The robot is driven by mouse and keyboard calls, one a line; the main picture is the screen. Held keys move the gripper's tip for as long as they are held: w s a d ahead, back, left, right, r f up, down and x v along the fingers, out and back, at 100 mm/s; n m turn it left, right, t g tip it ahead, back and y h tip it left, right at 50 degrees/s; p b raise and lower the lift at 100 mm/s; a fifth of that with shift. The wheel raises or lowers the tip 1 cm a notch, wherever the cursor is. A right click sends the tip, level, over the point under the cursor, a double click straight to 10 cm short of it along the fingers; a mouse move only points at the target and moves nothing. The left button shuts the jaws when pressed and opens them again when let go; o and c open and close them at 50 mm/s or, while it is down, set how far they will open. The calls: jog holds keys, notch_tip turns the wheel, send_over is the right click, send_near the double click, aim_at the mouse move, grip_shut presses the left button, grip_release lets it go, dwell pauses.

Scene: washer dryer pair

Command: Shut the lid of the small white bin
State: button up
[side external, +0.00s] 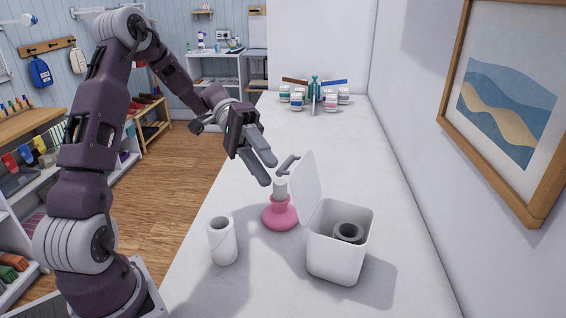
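The small white bin (336,252) stands on the white counter, right of centre. Its lid (305,188) is open and stands nearly upright on the bin's left side. A grey bar-like handle (287,164) shows at the lid's left, apparently attached to its outer face. My gripper (270,172) is to the left of the lid, above the counter. Its two fingers are apart with nothing seen between them. The tips are near the handle in the picture, but I cannot tell the depth between them.
A pink round-based bottle (281,216) with a white top stands just left of the bin, below my gripper. A white cylinder (222,242) stands nearer the counter's left edge. A rack with small jars (314,95) is at the far end. The counter (400,215) is clear right of the bin.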

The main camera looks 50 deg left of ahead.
aim_at(285, 163)
jog(key=w+a+t+h, duration=0.3)
jog(key=a+h, duration=0.1)
jog(key=a, duration=0.2)
jog(key=d, duration=0.6)
jog(key=shift+w+d+f+n, duration=0.2)
jog(key=shift+w+d+n, duration=0.15)
jog(key=shift+w+n, duration=0.1)
grip_shut()
dwell(0.5)
